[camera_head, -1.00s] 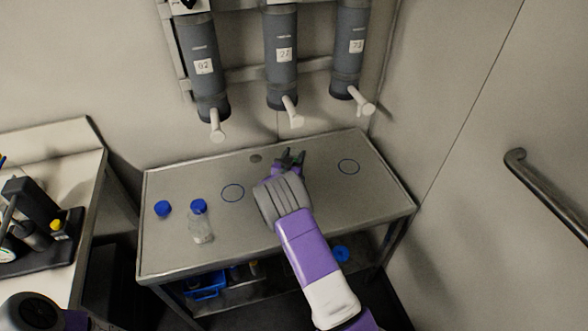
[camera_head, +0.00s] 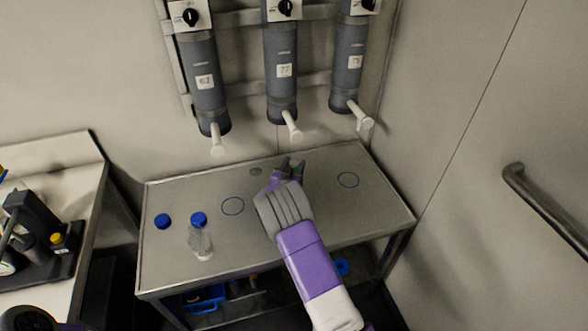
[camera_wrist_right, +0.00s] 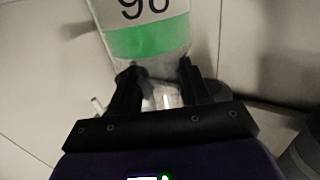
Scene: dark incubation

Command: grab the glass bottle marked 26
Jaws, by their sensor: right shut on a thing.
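My right gripper (camera_head: 290,163) reaches over the back middle of the steel table in the head view. In the right wrist view, the right gripper (camera_wrist_right: 160,75) is shut on a clear glass bottle (camera_wrist_right: 150,40) with a white label and a green band. Its black digits are cut off at the top edge, so I cannot read the number for sure. The held bottle cannot be made out in the head view.
A loose blue cap (camera_head: 162,221) lies on the steel table (camera_head: 250,236). Blue rings mark the tabletop either side of my right gripper. Grey dispensers (camera_head: 282,75) with white spouts hang above its back edge. A bench with equipment stands left, a wall handle right.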

